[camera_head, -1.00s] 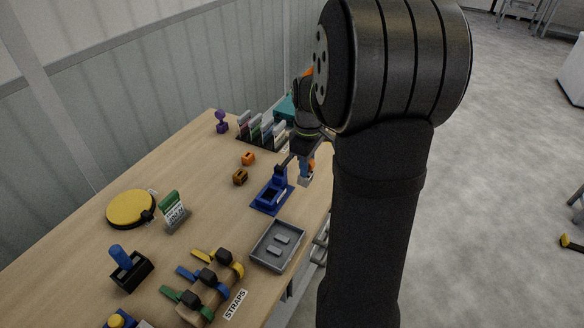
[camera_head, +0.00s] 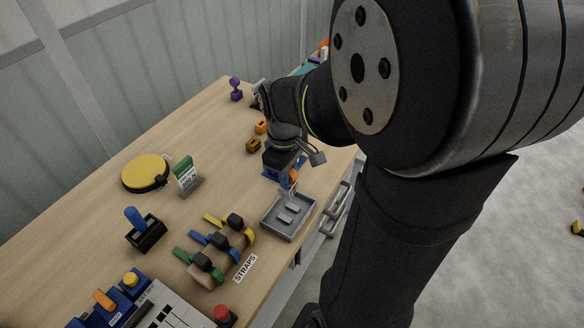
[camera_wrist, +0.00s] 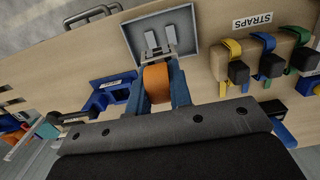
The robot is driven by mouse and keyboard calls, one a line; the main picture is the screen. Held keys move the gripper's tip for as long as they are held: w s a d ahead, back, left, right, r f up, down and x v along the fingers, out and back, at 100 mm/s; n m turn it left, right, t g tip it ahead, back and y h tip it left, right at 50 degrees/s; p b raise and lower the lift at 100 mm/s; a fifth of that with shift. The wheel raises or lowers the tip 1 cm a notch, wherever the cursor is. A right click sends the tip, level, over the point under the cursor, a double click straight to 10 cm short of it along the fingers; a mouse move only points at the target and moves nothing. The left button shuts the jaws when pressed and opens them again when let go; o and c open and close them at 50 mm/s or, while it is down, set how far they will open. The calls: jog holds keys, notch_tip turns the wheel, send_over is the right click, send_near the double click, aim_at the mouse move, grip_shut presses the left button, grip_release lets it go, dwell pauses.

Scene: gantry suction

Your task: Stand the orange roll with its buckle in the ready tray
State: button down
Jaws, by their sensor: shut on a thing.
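The orange roll (camera_wrist: 157,83) is between the blue fingers of my gripper (camera_wrist: 157,88) in the wrist view, and the gripper is shut on it. A metal buckle part shows at its front, close to the two grey blocks in the tray. The grey ready tray (camera_wrist: 190,22) lies just beyond the roll. In the head view the roll (camera_head: 293,175) shows small under my gripper (camera_head: 289,180), at the far edge of the tray (camera_head: 272,221). I cannot tell whether the roll or buckle touches the tray.
A blue fixture (camera_wrist: 108,92) stands close beside the gripper. Several straps on a rack (camera_head: 207,262), with a STRAPS label (camera_head: 245,268), lie on the near side of the tray. A green-topped sign (camera_head: 187,175) and yellow disc (camera_head: 146,172) stand left. Bare table lies between.

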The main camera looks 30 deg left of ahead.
jog(key=shift+f, duration=2.95)
jog(key=shift+f, duration=1.65)
jog(key=c, duration=1.2)
grip_release()
jog(key=shift+c, duration=0.2)
jog(key=r, duration=1.1)
jog(key=a+r, duration=0.1)
jog(key=r, duration=0.5)
jog(key=shift+r, duration=0.25)
jog(key=shift+f, duration=0.1)
